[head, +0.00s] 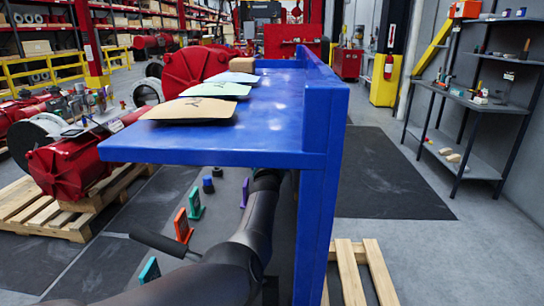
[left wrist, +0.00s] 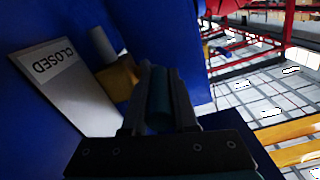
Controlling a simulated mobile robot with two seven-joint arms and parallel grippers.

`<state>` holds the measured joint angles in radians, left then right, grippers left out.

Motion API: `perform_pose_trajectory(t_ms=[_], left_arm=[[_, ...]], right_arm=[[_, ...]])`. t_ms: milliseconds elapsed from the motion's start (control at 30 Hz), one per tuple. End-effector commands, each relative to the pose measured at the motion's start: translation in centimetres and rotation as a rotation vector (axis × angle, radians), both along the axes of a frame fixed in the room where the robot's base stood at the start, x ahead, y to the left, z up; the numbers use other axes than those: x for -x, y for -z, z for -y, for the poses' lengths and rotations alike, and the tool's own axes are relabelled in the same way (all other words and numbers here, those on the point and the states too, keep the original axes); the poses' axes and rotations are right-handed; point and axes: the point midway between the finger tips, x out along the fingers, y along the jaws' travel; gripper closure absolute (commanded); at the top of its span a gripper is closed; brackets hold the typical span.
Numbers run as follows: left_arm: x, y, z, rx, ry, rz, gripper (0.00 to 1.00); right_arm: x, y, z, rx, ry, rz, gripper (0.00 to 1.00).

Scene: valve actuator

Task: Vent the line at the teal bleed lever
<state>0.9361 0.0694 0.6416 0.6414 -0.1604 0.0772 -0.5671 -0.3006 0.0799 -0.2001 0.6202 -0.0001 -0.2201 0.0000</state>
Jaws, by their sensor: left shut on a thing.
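In the left wrist view my left gripper (left wrist: 160,95) is shut on a teal lever (left wrist: 159,112), seen in shadow between its two dark fingers. Beside the fingers, a brass-coloured piece (left wrist: 120,78) and a grey cylinder (left wrist: 101,43) show against a blue surface. A pale plate marked CLOSED (left wrist: 62,72) lies to the left, its lettering upside down. In the head view my left arm reaches under the blue bench top, and the gripper and lever are hidden there. My right gripper is in neither view.
The blue bench (head: 300,110) has a tall side panel and sheets (head: 190,109) on top. Below it stand orange (head: 182,225), green (head: 195,203), purple (head: 245,192) and teal (head: 149,270) upright pieces. A black bar (head: 165,243) lies close to my arm.

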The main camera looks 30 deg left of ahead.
Motion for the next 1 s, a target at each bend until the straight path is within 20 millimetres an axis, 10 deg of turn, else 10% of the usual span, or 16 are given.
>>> perform_pose_trajectory(t_ms=[1000], left_arm=[[-0.1,-1.5,-0.2,0.107,-0.002,-0.218,1.00]], right_arm=[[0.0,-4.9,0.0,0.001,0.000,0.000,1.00]])
